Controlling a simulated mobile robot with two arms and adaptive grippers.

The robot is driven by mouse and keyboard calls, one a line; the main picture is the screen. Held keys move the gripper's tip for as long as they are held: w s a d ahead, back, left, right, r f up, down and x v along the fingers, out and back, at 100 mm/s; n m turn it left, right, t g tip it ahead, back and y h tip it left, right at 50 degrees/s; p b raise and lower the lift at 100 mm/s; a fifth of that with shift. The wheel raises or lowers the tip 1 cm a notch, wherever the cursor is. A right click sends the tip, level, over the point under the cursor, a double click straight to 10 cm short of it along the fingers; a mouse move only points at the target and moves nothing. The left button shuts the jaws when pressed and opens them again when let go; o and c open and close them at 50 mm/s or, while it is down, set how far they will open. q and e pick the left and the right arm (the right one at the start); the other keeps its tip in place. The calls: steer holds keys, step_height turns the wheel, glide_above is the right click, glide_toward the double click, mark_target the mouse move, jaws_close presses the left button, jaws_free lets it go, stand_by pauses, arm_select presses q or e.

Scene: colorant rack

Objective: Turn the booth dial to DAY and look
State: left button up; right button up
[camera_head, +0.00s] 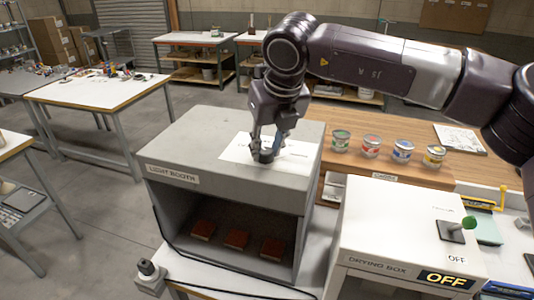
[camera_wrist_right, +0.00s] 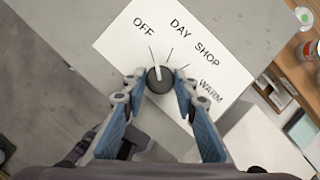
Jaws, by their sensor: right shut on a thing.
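The grey light booth (camera_head: 185,150) stands on a table, with a white dial card (camera_head: 237,150) on its top. The round black dial (camera_wrist_right: 160,80) sits on this card, marked OFF, DAY, SHOP and WARM in the right wrist view. Its white pointer line aims up, close to the OFF tick and left of the DAY tick. My right gripper (camera_head: 264,154) reaches down from above and is shut on the dial, with one finger on each side (camera_wrist_right: 160,88). The booth's inside is dark, with several reddish-brown samples (camera_head: 236,240) on its floor. My left gripper is not in view.
A cable and small grey block (camera_head: 149,277) lie at the booth's front left.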

steer(key=m+b, duration=0.1)
steer(key=b, duration=0.1)
steer(key=m+h+b, duration=0.1)
steer(key=m+b, duration=0.1)
steer(key=b, duration=0.1)
steer(key=shift+a+f+m+t+b, duration=0.15)
steer(key=shift+f+m+t+b, duration=0.15)
steer(key=shift+r+m+h+b, duration=0.15)
steer(key=shift+m+h+b, duration=0.35)
steer(key=shift+m+b, duration=0.4)
steer(key=shift+r+m+h, duration=0.1)
steer(key=shift+m+h, duration=0.2)
steer(key=shift+m, duration=0.3)
steer(key=o, duration=1.2)
steer(key=shift+c, duration=0.2)
steer(key=v, duration=1.2)
